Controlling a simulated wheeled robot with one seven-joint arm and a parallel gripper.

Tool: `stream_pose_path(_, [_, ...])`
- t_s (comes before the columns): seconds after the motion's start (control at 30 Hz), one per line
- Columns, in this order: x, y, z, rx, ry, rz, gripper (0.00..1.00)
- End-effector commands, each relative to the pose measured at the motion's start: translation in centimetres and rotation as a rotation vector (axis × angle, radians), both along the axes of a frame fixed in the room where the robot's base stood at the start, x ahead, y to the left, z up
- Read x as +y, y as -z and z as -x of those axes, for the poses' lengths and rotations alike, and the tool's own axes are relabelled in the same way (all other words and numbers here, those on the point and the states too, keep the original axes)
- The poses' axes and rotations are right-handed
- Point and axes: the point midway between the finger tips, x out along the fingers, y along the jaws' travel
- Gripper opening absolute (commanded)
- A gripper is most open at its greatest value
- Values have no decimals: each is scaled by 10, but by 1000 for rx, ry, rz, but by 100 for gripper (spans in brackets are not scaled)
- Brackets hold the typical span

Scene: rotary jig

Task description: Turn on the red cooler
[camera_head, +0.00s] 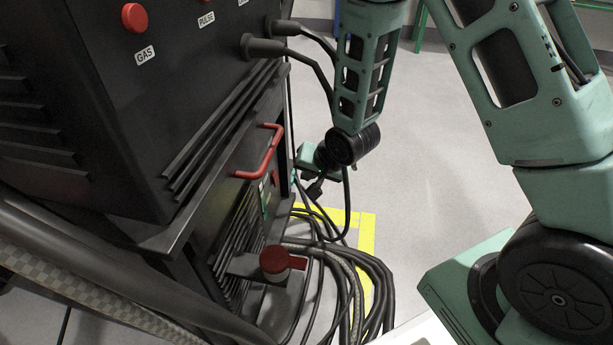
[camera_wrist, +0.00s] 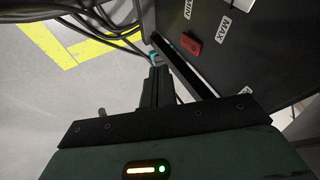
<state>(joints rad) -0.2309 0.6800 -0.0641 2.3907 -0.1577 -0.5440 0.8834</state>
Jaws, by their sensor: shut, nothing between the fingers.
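The cooler (camera_head: 228,215) is the lower dark unit under the big black cabinet, with a red handle (camera_head: 262,152) and a red-capped filler (camera_head: 275,260) at its front. In the wrist view a dark panel (camera_wrist: 245,60) carries a small red switch (camera_wrist: 190,47) and white labels, one reading MAX. I cannot tell the switch's position. My gripper (camera_head: 309,188) is in front of the cooler's far end, partly hidden by my wrist. In the wrist view its fingers (camera_wrist: 157,84) are together and empty, apart from the red switch, which lies beyond and to the right of their tips.
Black cables and hoses (camera_head: 345,275) hang and lie on the floor beside the cooler, close to my gripper. The black cabinet (camera_head: 150,100) with its cable plugs overhangs the cooler. A yellow floor marking (camera_head: 362,232) lies below; the grey floor to the right is open.

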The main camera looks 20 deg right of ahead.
Motion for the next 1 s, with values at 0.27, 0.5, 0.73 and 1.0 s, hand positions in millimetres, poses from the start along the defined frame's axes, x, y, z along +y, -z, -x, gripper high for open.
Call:
stream_pose_path(0.27, [9, 56, -32, 0, -2, 1, 0])
stream_pose_path(0.5, [32, 62, -53, -3, -2, 1, 0])
stream_pose_path(0.73, [41, 60, -60, -1, 0, 0, 0])
stream_pose_path(1.0, [42, 59, -60, -1, 1, 0, 0])
